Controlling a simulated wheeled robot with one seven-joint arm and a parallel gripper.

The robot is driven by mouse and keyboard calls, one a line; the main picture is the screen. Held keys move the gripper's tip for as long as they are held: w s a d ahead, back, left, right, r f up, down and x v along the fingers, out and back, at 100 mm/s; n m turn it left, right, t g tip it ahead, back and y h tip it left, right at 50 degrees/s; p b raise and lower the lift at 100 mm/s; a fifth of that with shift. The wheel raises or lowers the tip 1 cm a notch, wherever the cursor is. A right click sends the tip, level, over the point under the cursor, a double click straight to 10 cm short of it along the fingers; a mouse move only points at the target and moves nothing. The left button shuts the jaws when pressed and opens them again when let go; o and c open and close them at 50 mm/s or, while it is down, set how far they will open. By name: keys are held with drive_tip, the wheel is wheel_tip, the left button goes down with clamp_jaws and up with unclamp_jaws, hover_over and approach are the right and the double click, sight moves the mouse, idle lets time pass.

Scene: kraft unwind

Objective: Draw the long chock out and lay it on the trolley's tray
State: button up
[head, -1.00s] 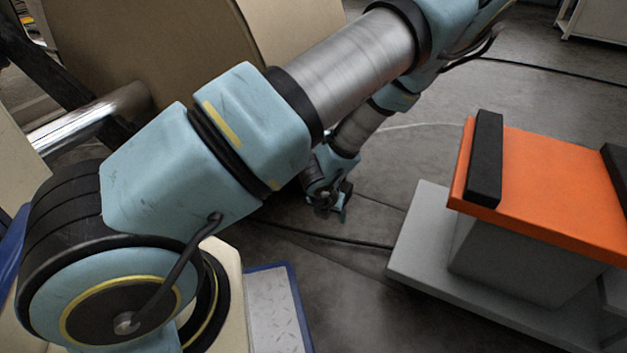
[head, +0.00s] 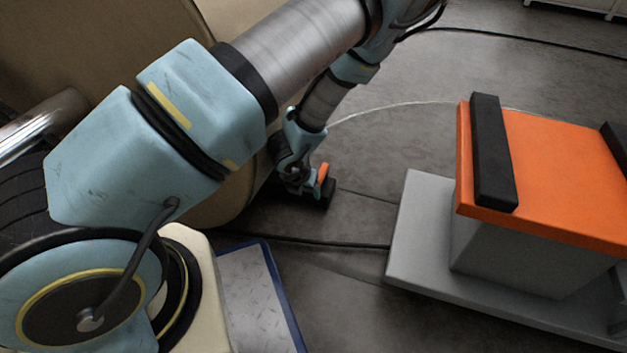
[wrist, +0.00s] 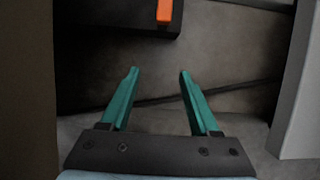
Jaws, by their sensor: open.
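A black chock (head: 328,196) with an orange upright part (head: 322,172) is on the floor beside the brown roll. In the wrist view its black body (wrist: 105,18) and orange part (wrist: 164,12) show at the top edge, cut off by the frame. My gripper (wrist: 159,72) has its two teal fingers apart, with only floor between them. The chock lies beyond the fingertips, and I see no contact. In the head view my gripper (head: 300,188) is low beside the chock and partly hides it. The trolley (head: 420,230) with an orange top (head: 560,165) stands to the right.
The large brown roll (head: 235,195) is close to my gripper on the left. Black bars (head: 494,150) run along the trolley's orange top, whose middle is bare. A cable (head: 320,241) crosses the floor. A blue-edged plate (head: 250,295) lies at the front.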

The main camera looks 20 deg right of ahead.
drive_tip(key=b, duration=0.3)
hover_over(322, 172)
drive_tip(key=s+a, duration=0.1)
drive_tip(key=a, duration=0.1)
drive_tip(key=shift+s+d, duration=0.1)
drive_tip(key=shift+d, duration=0.15)
drive_tip(key=x, duration=0.1)
drive_tip(key=b+x, duration=0.1)
drive_tip(key=x, duration=0.1)
drive_tip(key=shift+s+a+f, duration=0.15)
drive_tip(key=shift+s, duration=0.05)
drive_tip(key=shift+b+x, duration=0.4)
drive_tip(key=shift+x, duration=0.45)
clamp_jaws()
